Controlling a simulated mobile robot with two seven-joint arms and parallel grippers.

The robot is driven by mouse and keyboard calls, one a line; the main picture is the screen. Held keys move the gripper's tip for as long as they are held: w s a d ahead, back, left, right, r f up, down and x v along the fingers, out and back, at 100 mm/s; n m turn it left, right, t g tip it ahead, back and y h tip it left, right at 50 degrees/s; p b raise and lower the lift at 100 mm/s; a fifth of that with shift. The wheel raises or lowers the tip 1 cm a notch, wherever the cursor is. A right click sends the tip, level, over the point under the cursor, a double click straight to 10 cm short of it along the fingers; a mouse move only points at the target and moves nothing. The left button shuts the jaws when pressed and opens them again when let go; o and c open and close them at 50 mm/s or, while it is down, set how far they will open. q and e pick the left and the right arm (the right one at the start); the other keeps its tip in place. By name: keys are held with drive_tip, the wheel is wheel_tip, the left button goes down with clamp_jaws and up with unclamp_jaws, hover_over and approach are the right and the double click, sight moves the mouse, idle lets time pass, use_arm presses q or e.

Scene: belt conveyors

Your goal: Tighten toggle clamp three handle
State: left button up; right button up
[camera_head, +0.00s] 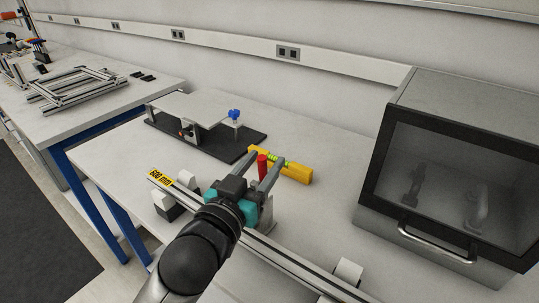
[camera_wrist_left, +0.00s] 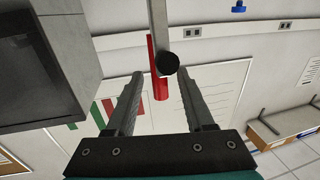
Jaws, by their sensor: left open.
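The red toggle clamp handle (camera_head: 262,167) stands roughly upright above the aluminium rail (camera_head: 290,262) in the head view. My left gripper (camera_head: 266,158) is open, with its fingers on either side of the handle. In the left wrist view, the red handle (camera_wrist_left: 160,88) shows between the spread fingertips, with visible gaps to both fingers. A grey bar (camera_wrist_left: 158,18) and a black round tip (camera_wrist_left: 168,65) are beside the handle there. The clamp's base is largely hidden behind my gripper and arm. I cannot tell which number this clamp has. My right gripper is not in view.
A yellow block (camera_head: 297,173) with a green part lies just behind the handle. A dark plate (camera_head: 222,146) with a raised fixture and blue knob (camera_head: 234,114) is further back. A grey cabinet (camera_head: 455,105) with a glass front stands at the right. The bench between is mostly clear.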

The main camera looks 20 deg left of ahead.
use_arm(q)
drive_tip(key=shift+w+d, duration=0.15)
drive_tip(key=shift+w, duration=0.7)
drive_tip(key=shift+w+d, duration=0.15)
drive_tip(key=shift+w, duration=0.65)
clamp_jaws()
